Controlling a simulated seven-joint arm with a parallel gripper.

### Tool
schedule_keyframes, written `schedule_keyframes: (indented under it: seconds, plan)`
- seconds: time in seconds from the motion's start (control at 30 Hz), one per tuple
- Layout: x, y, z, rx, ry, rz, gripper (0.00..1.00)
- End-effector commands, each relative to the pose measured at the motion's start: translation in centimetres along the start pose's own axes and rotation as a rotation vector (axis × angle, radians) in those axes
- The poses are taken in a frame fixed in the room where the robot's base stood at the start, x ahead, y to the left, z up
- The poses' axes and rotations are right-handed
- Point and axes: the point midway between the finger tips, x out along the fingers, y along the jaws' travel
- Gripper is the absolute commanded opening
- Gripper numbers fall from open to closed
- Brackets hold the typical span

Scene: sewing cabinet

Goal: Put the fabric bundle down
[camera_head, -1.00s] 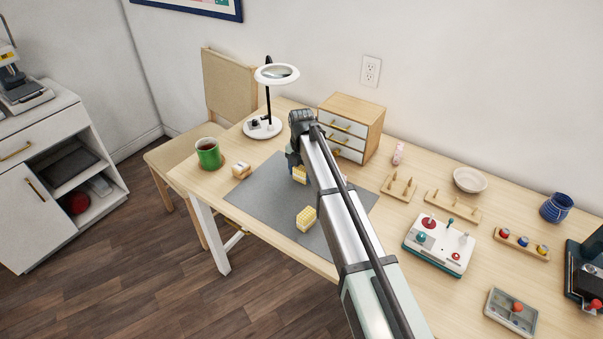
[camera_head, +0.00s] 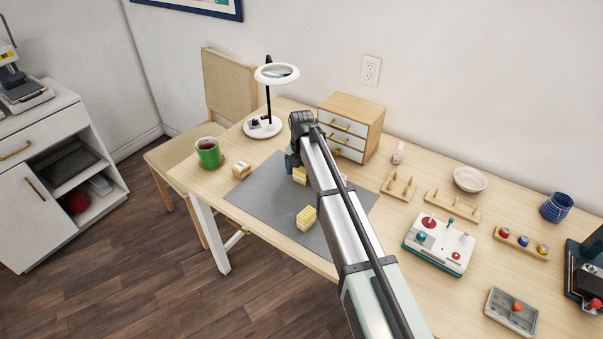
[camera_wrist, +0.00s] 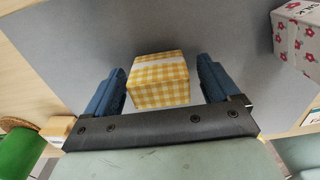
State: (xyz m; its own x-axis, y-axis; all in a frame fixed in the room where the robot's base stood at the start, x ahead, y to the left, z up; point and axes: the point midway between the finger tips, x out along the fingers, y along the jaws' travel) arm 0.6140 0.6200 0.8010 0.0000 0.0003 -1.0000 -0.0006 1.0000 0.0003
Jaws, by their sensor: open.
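A yellow-and-white checked fabric bundle (camera_wrist: 160,80) with a pale band sits between my gripper's fingers in the wrist view. My gripper (camera_wrist: 160,90) is open, its blue fingers on either side with gaps visible between them and the bundle. In the head view this bundle (camera_head: 300,176) appears on the grey mat (camera_head: 262,197), partly hidden by my arm. My gripper (camera_head: 292,163) is mostly hidden there. A second yellow bundle (camera_head: 306,218) stands nearer the mat's front edge. A white floral bundle (camera_wrist: 298,35) is at the upper right of the wrist view.
A green mug (camera_head: 208,154) and a small wooden-and-white block (camera_head: 241,170) stand to the left. A ring lamp (camera_head: 264,128) and a drawer box (camera_head: 349,123) stand behind. Pegged racks (camera_head: 399,187) and a control box (camera_head: 438,245) lie right. The mat's front left is clear.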

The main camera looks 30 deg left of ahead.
Motion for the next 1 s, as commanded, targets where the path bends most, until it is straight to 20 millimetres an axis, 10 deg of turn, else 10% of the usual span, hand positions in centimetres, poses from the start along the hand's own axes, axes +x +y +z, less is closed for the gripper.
schedule_keyframes:
  seconds: [1.0]
  plan:
    - [-12.2, 0.0, 0.0, 0.000, 0.000, 0.000, 0.89]
